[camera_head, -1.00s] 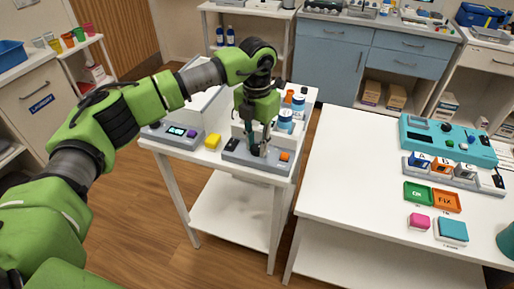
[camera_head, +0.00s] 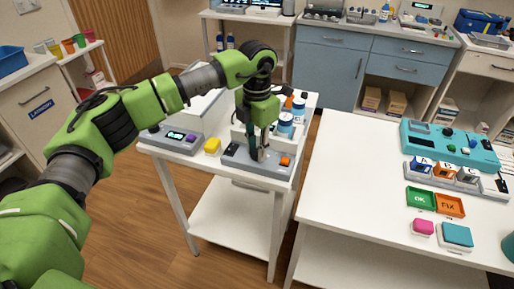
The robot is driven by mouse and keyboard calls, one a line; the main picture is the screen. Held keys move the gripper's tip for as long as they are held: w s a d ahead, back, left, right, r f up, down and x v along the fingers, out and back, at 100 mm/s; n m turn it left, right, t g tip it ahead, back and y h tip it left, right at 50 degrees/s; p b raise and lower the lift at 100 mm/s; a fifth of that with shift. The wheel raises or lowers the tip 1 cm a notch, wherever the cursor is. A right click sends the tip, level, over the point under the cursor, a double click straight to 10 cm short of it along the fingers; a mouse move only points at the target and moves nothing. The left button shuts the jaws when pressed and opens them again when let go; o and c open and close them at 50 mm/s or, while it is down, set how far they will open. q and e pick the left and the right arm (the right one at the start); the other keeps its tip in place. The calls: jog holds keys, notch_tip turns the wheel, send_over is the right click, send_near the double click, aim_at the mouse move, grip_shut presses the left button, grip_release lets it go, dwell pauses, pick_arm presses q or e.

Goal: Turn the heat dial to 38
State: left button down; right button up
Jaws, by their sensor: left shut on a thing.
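A grey device (camera_head: 272,167) with an orange button (camera_head: 285,161) and a black part (camera_head: 232,149) stands on the front of the white stand. My left gripper (camera_head: 258,154) points down at the middle of this device. Its fingers are closed at what seems to be the heat dial, which they mostly hide. I cannot read a number on it. A second grey device to the left has a lit green display (camera_head: 175,135), too small to read, and a purple knob (camera_head: 191,139). My right gripper is out of view.
The white table (camera_head: 350,190) on the right holds a teal console (camera_head: 455,148), lettered blocks, OK and FIX trays, and pink and teal blocks.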

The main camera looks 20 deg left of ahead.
pick_arm(q)
jog(key=c, duration=2)
grip_release()
jog(key=shift+c, duration=0.2)
jog(key=shift+r, duration=0.15)
notch_tip(320, 180, up, 12)
